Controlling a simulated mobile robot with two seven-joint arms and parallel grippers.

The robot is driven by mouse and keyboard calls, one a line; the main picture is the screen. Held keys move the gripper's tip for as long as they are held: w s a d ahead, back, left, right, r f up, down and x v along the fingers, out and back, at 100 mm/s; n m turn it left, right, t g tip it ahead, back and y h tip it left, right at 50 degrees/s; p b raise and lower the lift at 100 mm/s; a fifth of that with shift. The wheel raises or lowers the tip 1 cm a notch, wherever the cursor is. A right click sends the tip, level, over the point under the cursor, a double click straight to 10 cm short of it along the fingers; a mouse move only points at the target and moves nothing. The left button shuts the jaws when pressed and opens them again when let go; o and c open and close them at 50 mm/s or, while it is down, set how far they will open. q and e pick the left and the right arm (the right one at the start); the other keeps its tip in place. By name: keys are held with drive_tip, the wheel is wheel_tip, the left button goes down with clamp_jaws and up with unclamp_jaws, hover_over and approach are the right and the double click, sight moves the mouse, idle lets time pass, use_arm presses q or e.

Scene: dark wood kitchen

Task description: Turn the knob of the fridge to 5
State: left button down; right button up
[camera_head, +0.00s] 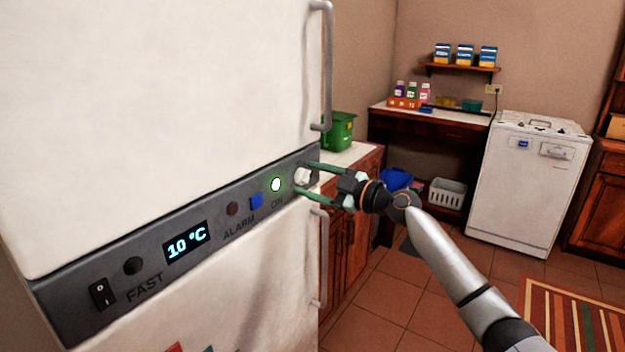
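The white fridge (170,110) fills the left of the view, with a dark control panel (225,200) between its upper and lower doors. The panel's display (187,241) reads 10 °C. The pale knob (302,175) is at the panel's right end. My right gripper (300,181) reaches in from the right, its two greenish fingers spread above and below the knob. I cannot tell whether the fingers touch the knob. The knob's markings are too small to read. My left gripper is not in view.
Fridge handles (328,65) stick out near my arm. A green bin (338,131) stands on the counter behind.

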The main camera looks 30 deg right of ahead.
clamp_jaws()
idle(0.3)
idle(0.3)
